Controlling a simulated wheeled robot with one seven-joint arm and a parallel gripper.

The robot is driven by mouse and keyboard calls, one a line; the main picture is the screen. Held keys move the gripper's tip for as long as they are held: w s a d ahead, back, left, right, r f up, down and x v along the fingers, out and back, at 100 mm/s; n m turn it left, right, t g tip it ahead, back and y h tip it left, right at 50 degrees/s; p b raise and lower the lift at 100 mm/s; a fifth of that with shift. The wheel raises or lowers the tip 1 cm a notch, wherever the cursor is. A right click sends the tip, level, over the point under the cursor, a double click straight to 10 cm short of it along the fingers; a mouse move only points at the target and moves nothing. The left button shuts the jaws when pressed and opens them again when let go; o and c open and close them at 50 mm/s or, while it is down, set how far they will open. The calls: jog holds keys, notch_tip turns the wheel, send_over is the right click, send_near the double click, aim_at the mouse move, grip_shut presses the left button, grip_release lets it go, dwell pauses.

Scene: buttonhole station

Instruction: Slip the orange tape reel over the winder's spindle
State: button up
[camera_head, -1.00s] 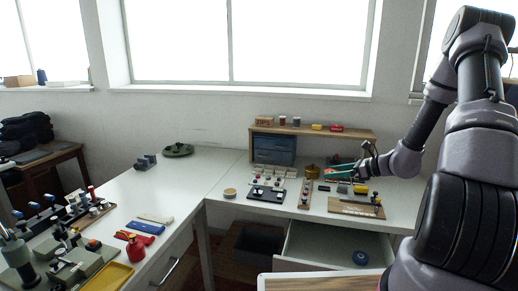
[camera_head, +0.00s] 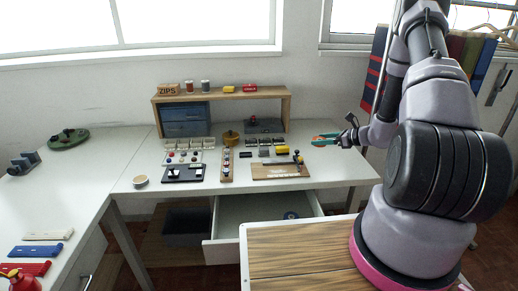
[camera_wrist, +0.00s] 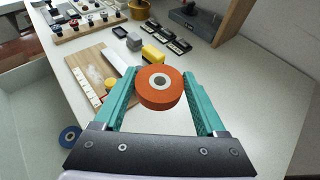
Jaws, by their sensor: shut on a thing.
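The orange tape reel (camera_wrist: 160,88), a thick disc with a pale core and dark centre hole, is held between the two teal fingers of my gripper (camera_wrist: 160,80). Its flat face with the hole shows in the wrist view. In the head view my gripper (camera_head: 326,139) is above the right part of the white table, small and partly blurred by distance. A dark grey device with a red part (camera_head: 263,124) stands under the shelf at the back; it also shows at the top of the wrist view (camera_wrist: 194,17). I cannot clearly tell which part is the winder's spindle.
A wooden board (camera_head: 272,173) with a post and yellow piece lies left of my gripper. Small black and grey blocks sit behind it. A blue reel (camera_wrist: 70,137) lies in the open drawer (camera_head: 237,212). The table's right part (camera_wrist: 255,110) is clear.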

aim_at(318, 165)
notch_tip(318, 165, down, 10)
jog(key=shift+r, duration=0.1)
dwell(0.4)
jog(key=shift+f, duration=0.2)
jog(key=o, duration=1.3)
